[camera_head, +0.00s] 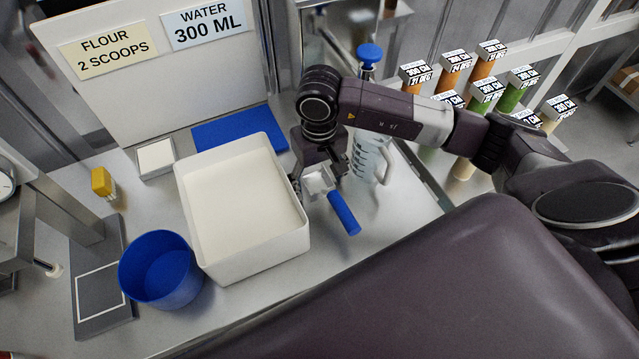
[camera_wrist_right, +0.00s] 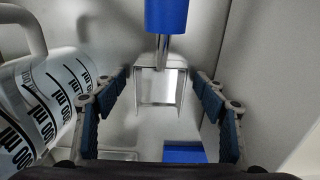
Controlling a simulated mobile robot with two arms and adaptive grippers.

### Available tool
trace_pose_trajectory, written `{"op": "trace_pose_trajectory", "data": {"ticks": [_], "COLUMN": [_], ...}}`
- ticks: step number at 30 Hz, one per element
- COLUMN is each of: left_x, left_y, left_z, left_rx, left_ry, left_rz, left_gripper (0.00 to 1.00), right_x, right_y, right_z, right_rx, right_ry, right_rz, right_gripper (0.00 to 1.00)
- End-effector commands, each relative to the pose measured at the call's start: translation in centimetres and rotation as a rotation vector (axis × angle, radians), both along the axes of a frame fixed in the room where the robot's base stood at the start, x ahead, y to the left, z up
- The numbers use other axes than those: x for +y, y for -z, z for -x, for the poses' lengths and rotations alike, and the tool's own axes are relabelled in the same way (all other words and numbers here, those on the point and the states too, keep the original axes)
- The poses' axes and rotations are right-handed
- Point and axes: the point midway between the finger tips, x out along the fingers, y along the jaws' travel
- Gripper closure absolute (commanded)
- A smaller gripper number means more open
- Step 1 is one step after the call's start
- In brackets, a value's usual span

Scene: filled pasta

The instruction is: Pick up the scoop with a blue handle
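The scoop, with its blue handle (camera_head: 343,213) and pale metal head (camera_head: 316,184), is on the counter, right of the white flour tub. My right gripper (camera_head: 319,172) is at the scoop head, with the handle sticking out toward the front right. In the right wrist view the metal head (camera_wrist_right: 160,88) shows between the two spread fingers, with gaps on both sides, and the blue handle (camera_wrist_right: 166,15) runs off the top. My right gripper (camera_wrist_right: 163,112) is open and empty. My left gripper is out of view.
The white tub (camera_head: 250,265) of flour stands close left of the gripper. A clear measuring jug (camera_head: 370,160) stands close right. A blue bowl (camera_head: 160,270) is at the front left, a blue mat (camera_head: 235,128) behind the tub, and several tubes (camera_head: 485,95) at the right.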

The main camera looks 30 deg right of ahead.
Motion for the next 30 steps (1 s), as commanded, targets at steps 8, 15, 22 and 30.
{"op": "trace_pose_trajectory", "data": {"ticks": [8,15,22,30], "left_x": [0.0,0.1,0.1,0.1], "left_y": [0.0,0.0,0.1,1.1], "left_z": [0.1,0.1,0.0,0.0], "left_rx": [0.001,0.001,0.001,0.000], "left_ry": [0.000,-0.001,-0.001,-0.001], "left_rz": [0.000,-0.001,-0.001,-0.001], "left_gripper": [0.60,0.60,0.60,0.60], "right_x": [0.0,0.0,0.0,0.0], "right_y": [0.0,-0.1,-0.4,-3.7], "right_z": [0.0,0.0,-0.1,-0.3], "right_rx": [0.000,-0.001,-0.003,-0.009], "right_ry": [0.000,0.000,0.001,0.000], "right_rz": [0.000,0.000,0.000,0.000], "right_gripper": [0.65,0.80,0.80,0.80]}}
